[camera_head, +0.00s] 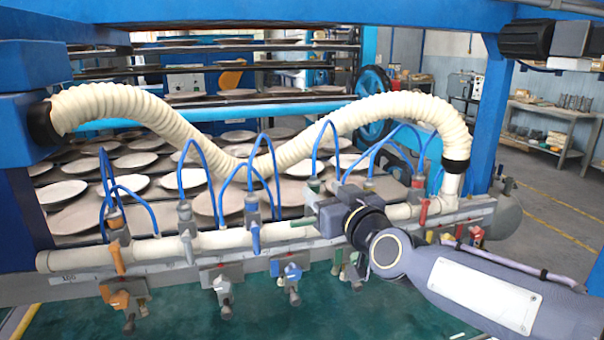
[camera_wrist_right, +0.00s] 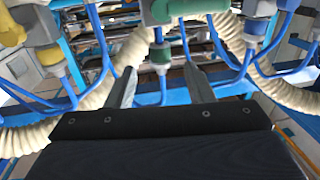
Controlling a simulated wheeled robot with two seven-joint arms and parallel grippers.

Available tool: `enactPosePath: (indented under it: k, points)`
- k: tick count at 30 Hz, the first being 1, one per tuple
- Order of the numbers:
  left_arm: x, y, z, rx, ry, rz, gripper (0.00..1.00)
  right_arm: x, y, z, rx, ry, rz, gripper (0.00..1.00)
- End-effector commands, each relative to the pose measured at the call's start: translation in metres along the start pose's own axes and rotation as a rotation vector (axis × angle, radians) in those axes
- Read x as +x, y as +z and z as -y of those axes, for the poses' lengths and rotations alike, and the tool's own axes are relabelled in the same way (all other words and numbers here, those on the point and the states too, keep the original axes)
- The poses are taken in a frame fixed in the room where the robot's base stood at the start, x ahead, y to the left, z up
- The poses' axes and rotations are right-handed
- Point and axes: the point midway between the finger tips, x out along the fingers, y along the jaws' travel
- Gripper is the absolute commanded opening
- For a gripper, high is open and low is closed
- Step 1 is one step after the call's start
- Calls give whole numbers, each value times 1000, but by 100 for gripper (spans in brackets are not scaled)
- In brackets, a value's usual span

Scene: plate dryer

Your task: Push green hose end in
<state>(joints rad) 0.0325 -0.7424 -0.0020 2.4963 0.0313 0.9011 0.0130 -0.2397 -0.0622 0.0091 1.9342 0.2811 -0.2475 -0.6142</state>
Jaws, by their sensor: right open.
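The green hose end (camera_head: 314,184) stands on the grey valve rail, with a thin blue hose rising from its top. My right gripper (camera_head: 312,202) is at this hose end in the head view. In the right wrist view my right gripper (camera_wrist_right: 160,84) is open, its two fingers on either side of the blue hose (camera_wrist_right: 163,92), apart from it. My left gripper is out of view.
A thick cream corrugated hose (camera_head: 115,105) arches behind the rail. Other blue hoses (camera_head: 184,160) with fittings stand along the cream pipe (camera_head: 215,240). Racks of plates (camera_head: 140,160) fill the back. A blue post (camera_head: 488,125) stands at the right.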

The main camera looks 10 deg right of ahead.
Motion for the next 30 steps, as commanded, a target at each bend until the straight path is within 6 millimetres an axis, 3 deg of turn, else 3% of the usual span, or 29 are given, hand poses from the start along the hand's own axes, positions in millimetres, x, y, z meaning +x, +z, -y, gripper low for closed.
enactPosePath:
  k: [12,24,30]
  points:
    - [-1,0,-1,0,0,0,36,61,1,0,1,0,2,48]
    - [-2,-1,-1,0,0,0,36,72,1,0,2,0,2,48]
    - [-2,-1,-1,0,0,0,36,72,1,0,2,0,2,24]
